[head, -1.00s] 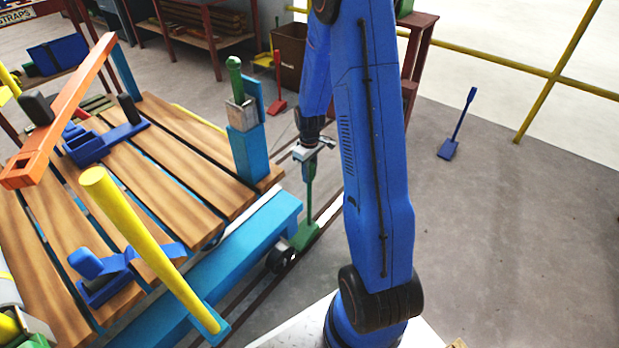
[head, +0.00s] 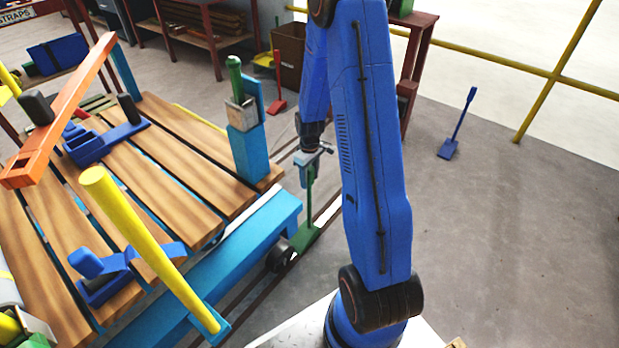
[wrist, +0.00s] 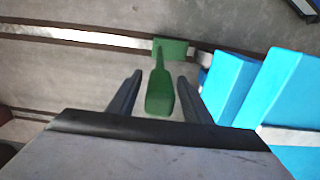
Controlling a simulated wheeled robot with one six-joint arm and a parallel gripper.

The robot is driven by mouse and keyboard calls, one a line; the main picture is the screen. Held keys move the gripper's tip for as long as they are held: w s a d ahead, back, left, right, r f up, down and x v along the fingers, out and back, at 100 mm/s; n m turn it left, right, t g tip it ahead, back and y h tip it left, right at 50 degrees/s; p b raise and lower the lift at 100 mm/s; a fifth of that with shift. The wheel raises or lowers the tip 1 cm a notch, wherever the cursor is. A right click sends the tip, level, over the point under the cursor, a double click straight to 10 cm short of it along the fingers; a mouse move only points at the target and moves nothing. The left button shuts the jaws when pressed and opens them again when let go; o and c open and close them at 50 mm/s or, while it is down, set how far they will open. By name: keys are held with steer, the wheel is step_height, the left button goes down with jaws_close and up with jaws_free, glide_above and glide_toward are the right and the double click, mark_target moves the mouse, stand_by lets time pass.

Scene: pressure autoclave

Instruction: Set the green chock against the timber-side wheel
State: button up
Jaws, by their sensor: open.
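The green chock (head: 305,238) stands on the floor rail with its long handle upright. Its block is right beside the small black wheel (head: 281,257) under the blue cart's end; I cannot tell whether they touch. My gripper (head: 312,162) is at the top of the handle. In the wrist view my gripper (wrist: 160,76) is open, with a dark finger on each side of the green handle grip (wrist: 160,98) and gaps visible on both sides. The chock's block (wrist: 171,48) shows beyond the grip. The wheel is not clear in the wrist view.
The cart's wooden deck (head: 150,165) and blue end post (head: 249,150) stand left of my arm. A red long-handled chock (head: 278,106) is on the floor at the back, and a blue one (head: 448,149) at the right. The floor at right is mostly clear.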

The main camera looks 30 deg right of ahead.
step_height(320, 180, up, 13)
steer(key=shift+a+f, duration=0.1)
steer(key=shift+f, duration=0.1)
steer(key=s+a+r+m+t, duration=0.1)
steer(key=s+a+r, duration=0.45)
steer(key=r, duration=0.35)
steer(key=s+a+r+m+t, duration=0.1)
steer(key=s+a+r, duration=0.3)
steer(key=s+r, duration=0.4)
steer(key=s+a+r+m+t, duration=0.1)
steer(key=s+a+r, duration=0.2)
steer(key=s, duration=0.5)
steer(key=s+a+r+m+t, duration=0.1)
steer(key=s+a+r, duration=0.2)
steer(key=s, duration=0.5)
steer(key=shift+s+r+t, duration=0.2)
steer(key=shift+s+t, duration=0.2)
